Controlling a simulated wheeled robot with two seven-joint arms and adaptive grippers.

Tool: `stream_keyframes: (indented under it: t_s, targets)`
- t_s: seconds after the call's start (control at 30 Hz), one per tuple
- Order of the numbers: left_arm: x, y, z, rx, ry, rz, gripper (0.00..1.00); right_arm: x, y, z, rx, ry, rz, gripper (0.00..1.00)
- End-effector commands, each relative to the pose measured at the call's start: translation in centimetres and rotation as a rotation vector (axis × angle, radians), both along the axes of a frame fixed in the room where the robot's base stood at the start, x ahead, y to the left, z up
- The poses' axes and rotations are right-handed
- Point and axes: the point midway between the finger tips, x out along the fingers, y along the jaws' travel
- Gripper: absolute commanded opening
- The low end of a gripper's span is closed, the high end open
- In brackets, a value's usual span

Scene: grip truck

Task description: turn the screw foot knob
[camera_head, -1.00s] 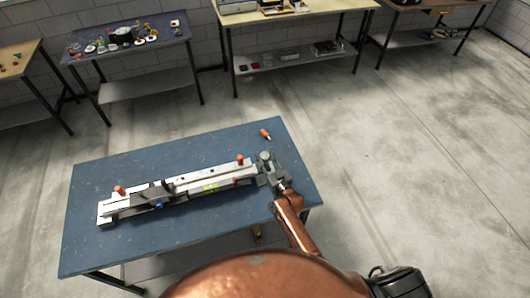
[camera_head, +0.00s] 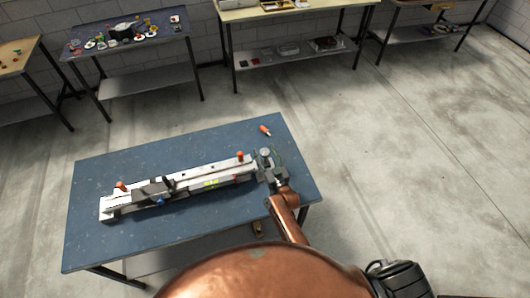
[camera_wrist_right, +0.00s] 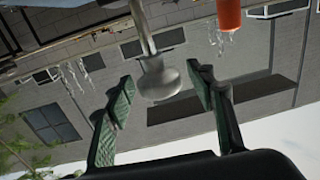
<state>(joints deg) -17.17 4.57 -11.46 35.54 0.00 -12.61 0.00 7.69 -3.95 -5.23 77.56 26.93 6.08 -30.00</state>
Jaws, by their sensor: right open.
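A long silver fixture (camera_head: 185,187) lies on the blue workbench (camera_head: 110,240), with an orange knob near each end. In the right wrist view, a pale rounded screw foot knob (camera_wrist_right: 158,82) on a thin stem hangs between the two green-padded fingers of my right gripper (camera_wrist_right: 165,100). The fingers are open, with a gap visible on both sides of the knob. In the head view, my right gripper (camera_head: 268,168) is at the right end of the fixture, small and partly hidden by my copper wrist. My left gripper is not in view.
A small orange-handled tool (camera_head: 265,131) lies at the bench's back right. In the right wrist view, an orange cylinder (camera_wrist_right: 229,15) hangs to the right of the knob. Other worktables stand along the back wall. The floor right of the bench is clear.

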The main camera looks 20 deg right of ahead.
Motion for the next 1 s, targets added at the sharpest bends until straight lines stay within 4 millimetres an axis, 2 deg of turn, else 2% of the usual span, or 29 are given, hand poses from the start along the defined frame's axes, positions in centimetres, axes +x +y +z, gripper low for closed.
stream_keyframes:
  t_s: [0.17,0.27,0.5,0.7,0.83,1.0]
  targets:
    - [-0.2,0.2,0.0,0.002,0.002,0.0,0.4,-0.5,0.0,-0.1,0.001,0.002,0.0,0.5]
    - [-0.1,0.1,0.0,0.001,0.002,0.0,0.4,-1.8,-0.2,-0.2,0.001,0.003,-0.001,0.5]
    - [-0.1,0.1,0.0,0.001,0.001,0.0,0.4,-6.7,-0.6,-0.2,0.001,0.003,-0.001,0.5]
    - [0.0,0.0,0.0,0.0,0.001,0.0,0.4,-10.2,-1.0,-0.2,0.0,0.003,-0.001,0.5]
    - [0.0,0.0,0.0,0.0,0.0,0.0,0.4,-11.5,-1.1,-0.1,-0.001,0.001,-0.001,0.5]
    - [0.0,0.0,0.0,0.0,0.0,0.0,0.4,-12.0,-1.1,0.0,-0.001,-0.001,-0.001,0.5]
